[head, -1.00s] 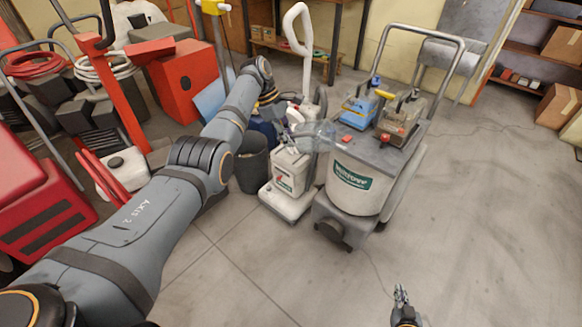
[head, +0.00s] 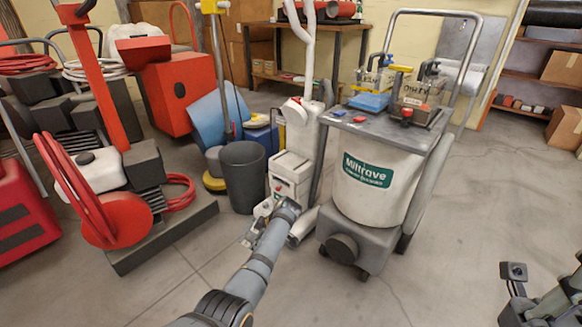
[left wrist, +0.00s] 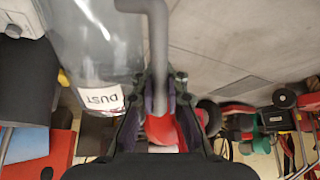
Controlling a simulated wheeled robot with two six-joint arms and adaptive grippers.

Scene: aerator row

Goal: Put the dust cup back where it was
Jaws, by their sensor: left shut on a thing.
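My left gripper (head: 262,215) is low in front of the white upright vacuum (head: 290,170) in the head view. In the left wrist view, the gripper (left wrist: 160,92) is shut on the grey handle of the dust cup. The clear dust cup (left wrist: 95,50) carries a white "DUST" label and fills the upper left there; its far end is cut off. In the head view I cannot make out the cup clearly near the gripper. The gripper partly covers the vacuum's base. My right gripper (head: 513,290) is at the bottom right, its fingers unclear.
A large grey-and-white machine marked "Miltrave" (head: 370,185) stands just right of the vacuum. A dark bin (head: 243,180) stands at its left. A red hose reel on a dark platform (head: 165,240) is farther left. Floor (head: 460,210) on the right is open.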

